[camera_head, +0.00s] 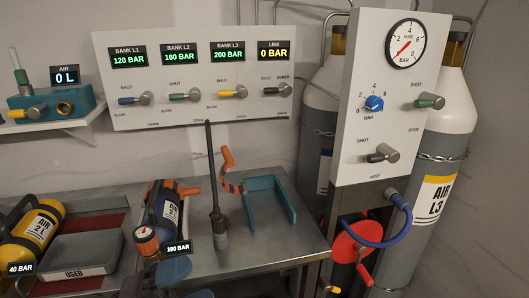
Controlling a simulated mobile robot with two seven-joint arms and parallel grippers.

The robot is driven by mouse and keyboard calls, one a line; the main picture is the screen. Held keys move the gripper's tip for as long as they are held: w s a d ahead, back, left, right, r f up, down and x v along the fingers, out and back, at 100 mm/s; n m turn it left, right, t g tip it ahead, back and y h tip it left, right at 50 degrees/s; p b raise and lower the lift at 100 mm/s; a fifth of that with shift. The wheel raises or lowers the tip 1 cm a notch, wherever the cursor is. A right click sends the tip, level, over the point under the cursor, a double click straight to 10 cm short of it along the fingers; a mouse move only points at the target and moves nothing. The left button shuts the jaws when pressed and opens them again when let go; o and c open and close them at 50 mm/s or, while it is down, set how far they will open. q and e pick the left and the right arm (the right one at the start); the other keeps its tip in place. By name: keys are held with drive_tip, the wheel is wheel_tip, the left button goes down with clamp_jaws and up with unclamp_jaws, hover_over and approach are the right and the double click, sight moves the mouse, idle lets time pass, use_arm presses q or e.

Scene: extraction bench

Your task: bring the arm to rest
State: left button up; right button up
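A dark shape (150,282) rises from the bottom edge below the blue cylinder and looks like part of my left arm or gripper. Its fingertips cannot be made out, so I cannot tell whether it is open or shut. I see nothing clearly held. My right gripper is not in view. The blue cylinder (167,205) lies on the metal bench (275,238), with a round gauge (145,235) at its near end and a 190 BAR label.
A dark upright rod tool (215,190), orange-handled part (228,160) and blue bracket (270,198) occupy the bench. A yellow cylinder (32,232) and grey USED tray (78,262) are left. The valve panel (385,100), blue hose (385,240) and tall L3 cylinder (437,165) stand right.

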use_arm(q)
drive_tip(key=w+a+f+n+t+y, duration=0.2)
drive_tip(key=a+f+n+t+y, duration=0.85)
drive_tip(key=n, duration=0.95)
drive_tip(key=s+a+f+n+g+y, duration=0.2)
drive_tip(key=s+f+n+y, duration=0.2)
drive_tip(key=f, duration=0.5)
drive_tip(key=s+a+f+n+g+y, duration=0.3)
drive_tip(key=s+f+n+y, duration=0.2)
drive_tip(key=s+f, duration=0.4)
drive_tip(key=shift+f+n+g, duration=0.2)
drive_tip(key=shift+n+g, duration=0.15)
drive_tip(key=shift+n, duration=0.45)
drive_tip(key=shift+s+y, duration=0.1)
drive_tip(key=shift+y, duration=0.15)
